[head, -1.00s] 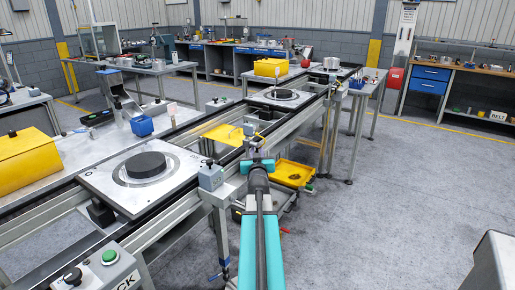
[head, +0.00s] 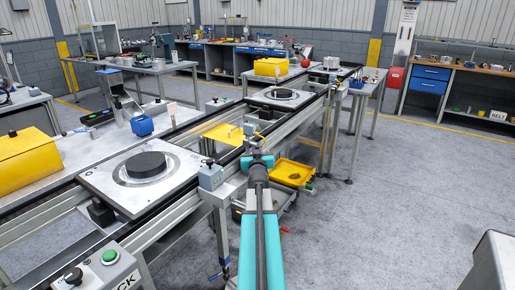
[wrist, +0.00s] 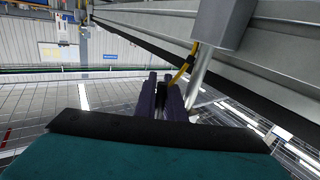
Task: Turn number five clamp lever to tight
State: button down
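My gripper (head: 258,160) is at the end of my teal arm, beside the right side of the conveyor rail, near its middle. In the wrist view its two dark fingers (wrist: 161,95) point away from the camera, close together. Whether there is a gap between them is not clear, and I see no object held. No clamp lever with a readable number five shows. A small grey fitting (head: 249,130) stands on the rail just beyond the gripper; I cannot tell whether it is a clamp lever. A grey box (wrist: 222,22) on the rail is near the fingers in the wrist view.
A pallet with a black disc (head: 147,165) sits on the near conveyor, and another pallet (head: 280,96) lies farther along. A grey box with a knob (head: 211,175) is on the near rail edge. A yellow tray (head: 293,172) is below.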

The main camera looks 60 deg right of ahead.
jog(key=p, duration=0.3)
jog(key=shift+r, duration=0.15)
jog(key=p, duration=0.5)
jog(key=shift+a+m+g+y, duration=0.15)
jog(key=shift+m+g+y, duration=0.15)
jog(key=shift+m+y, duration=0.1)
jog(key=shift+f+p, duration=0.3)
jog(key=shift+p, duration=0.05)
jog(key=c, duration=2.1)
grip_release()
jog(key=shift+s+a, duration=0.1)
jog(key=shift+a, duration=0.1)
jog(key=p+v, duration=0.1)
jog(key=v, duration=0.7)
jog(key=shift+s+a+r, duration=0.15)
jog(key=shift+a+r, duration=0.05)
jog(key=shift+a, duration=0.05)
jog(key=shift+a+p, duration=0.1)
jog(key=shift+p, duration=0.2)
